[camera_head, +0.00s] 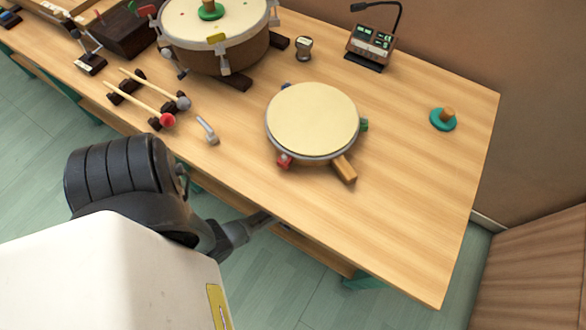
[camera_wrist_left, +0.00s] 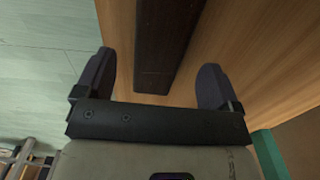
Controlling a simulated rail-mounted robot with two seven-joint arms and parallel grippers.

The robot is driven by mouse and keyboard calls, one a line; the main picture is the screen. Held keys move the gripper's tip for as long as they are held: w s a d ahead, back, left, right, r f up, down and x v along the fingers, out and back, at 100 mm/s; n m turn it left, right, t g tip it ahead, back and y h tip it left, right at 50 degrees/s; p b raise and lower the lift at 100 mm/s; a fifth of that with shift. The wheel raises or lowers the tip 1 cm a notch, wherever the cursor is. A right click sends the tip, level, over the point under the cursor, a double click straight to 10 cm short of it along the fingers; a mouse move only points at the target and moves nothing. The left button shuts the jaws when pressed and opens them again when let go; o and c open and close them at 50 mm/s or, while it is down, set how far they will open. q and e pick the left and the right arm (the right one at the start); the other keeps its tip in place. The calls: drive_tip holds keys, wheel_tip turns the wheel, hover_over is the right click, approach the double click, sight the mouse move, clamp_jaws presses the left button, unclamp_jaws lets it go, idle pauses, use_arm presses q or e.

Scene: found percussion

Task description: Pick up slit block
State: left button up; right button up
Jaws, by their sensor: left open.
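A long dark brown block (camera_wrist_left: 165,40), which looks like the slit block, shows in the left wrist view on a wooden surface. Its near end lies between the two fingers of my left gripper (camera_wrist_left: 155,72) in the picture. The fingers are open, with a gap on both sides of the block. I cannot tell how far the block is below the fingertips. In the head view my left arm reaches to the table's front edge, and the gripper's fingers are not clearly seen there. My right gripper is not in view.
The table (camera_head: 420,220) carries a frame drum (camera_head: 312,120), a large drum (camera_head: 205,25), mallets (camera_head: 140,100) and a teal knobbed disc (camera_head: 443,119). A dark brown box (camera_head: 125,30) stands at the back left. A teal post (camera_wrist_left: 270,152) is close to the right finger.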

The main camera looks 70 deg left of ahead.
use_arm(q)
drive_tip(key=shift+d+f+b, duration=0.1)
drive_tip(key=shift+f+b, duration=2.3)
drive_tip(key=shift+f, duration=0.25)
drive_tip(key=c, duration=1.1)
drive_tip(key=shift+r, duration=0.15)
drive_tip(key=shift+c, duration=0.2)
